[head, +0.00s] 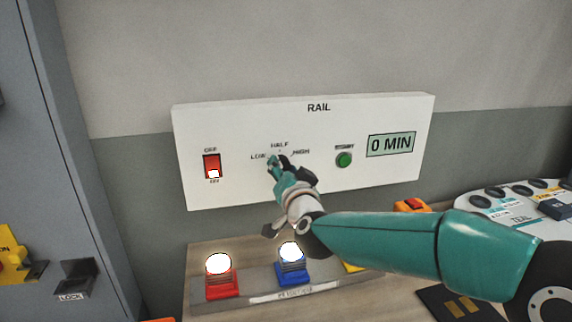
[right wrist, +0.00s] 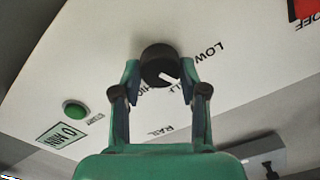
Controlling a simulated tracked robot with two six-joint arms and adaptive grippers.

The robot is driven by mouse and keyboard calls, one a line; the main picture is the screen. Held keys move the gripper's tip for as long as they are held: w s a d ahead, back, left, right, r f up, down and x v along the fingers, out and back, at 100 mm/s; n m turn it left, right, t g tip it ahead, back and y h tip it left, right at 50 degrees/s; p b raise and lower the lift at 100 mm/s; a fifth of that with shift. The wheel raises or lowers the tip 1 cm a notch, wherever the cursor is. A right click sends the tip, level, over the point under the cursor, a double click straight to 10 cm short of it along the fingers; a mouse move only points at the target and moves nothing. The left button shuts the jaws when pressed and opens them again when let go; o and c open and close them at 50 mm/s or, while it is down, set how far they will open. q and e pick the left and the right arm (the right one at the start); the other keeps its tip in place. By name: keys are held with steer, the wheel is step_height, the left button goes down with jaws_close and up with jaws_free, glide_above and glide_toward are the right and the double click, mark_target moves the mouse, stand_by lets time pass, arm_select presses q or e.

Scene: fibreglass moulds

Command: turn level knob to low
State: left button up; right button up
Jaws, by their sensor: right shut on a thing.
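The level knob (right wrist: 157,63) is a round black knob on the white RAIL panel (head: 220,125), with LOW, HALF and HIGH printed around it. In the right wrist view its white mark points roughly at HALF, which is partly covered. My right gripper (head: 278,167) is shut on the knob, one finger on each side, as the right wrist view also shows (right wrist: 160,70). In the head view the gripper hides most of the knob. My left gripper is not in view.
The panel also carries a red OFF/ON switch (head: 212,166), a green button (head: 344,159) and a display (head: 391,144) reading 0 MIN. Below stand a red holder (head: 222,284) and a blue holder (head: 291,271) with bright white tops. A grey cabinet (head: 50,130) stands at left.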

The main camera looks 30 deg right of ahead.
steer(key=shift+a+f+n+p, duration=0.15)
steer(key=shift+n+p, duration=0.5)
steer(key=shift+n, duration=1.05)
steer(key=shift+f+n+p, duration=0.25)
steer(key=shift+n+p, duration=0.35)
steer(key=shift+n, duration=1.1)
steer(key=o, duration=1.2)
steer(key=shift+c, duration=0.2)
steer(key=shift+r, duration=0.2)
steer(key=shift+s, duration=0.1)
